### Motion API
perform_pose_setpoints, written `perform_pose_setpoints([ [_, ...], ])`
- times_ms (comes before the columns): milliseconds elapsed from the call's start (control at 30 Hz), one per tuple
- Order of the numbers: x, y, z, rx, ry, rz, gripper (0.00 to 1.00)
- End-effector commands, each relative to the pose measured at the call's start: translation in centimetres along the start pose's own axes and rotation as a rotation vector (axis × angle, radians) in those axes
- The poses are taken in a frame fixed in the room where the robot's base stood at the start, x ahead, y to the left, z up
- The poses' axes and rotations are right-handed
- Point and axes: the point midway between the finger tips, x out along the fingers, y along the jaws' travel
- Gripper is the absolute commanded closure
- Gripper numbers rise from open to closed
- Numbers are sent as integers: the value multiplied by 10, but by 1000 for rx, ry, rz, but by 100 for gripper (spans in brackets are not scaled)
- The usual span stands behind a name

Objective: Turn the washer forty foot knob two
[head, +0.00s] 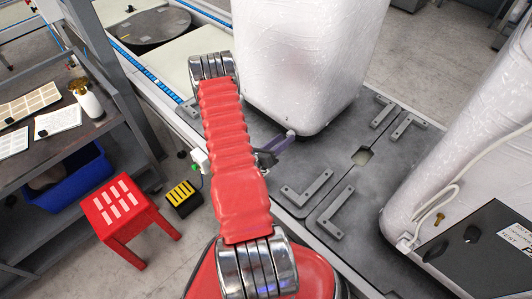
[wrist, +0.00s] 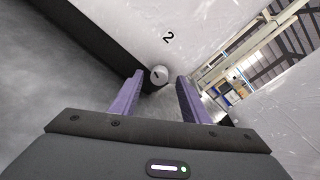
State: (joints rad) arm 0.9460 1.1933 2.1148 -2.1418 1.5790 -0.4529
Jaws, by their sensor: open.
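In the wrist view a small round pale knob (wrist: 159,75) with a dark slot mark sits on a white panel, below a printed black "2" (wrist: 168,37). My gripper (wrist: 160,85) is open, with its two purple fingers on either side of the knob in the picture. I cannot tell whether either finger touches it. In the head view my gripper (head: 278,145) shows partly behind my red arm, close to the lower part of a large white wrapped block (head: 305,60).
The block stands on a dark platform (head: 340,160) with grey L-shaped brackets (head: 307,188). Another wrapped block (head: 450,170) with a cable stands at right. A red stool (head: 128,215), a yellow-black box (head: 182,196) and a shelf with a blue bin (head: 70,180) are at left.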

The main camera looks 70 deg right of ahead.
Motion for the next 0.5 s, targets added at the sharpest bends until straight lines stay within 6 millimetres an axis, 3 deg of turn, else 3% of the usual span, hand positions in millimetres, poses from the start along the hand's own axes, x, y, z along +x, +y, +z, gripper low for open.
perform_pose_setpoints([
  [500,-66,1,0,-1,-2,3,58],
])
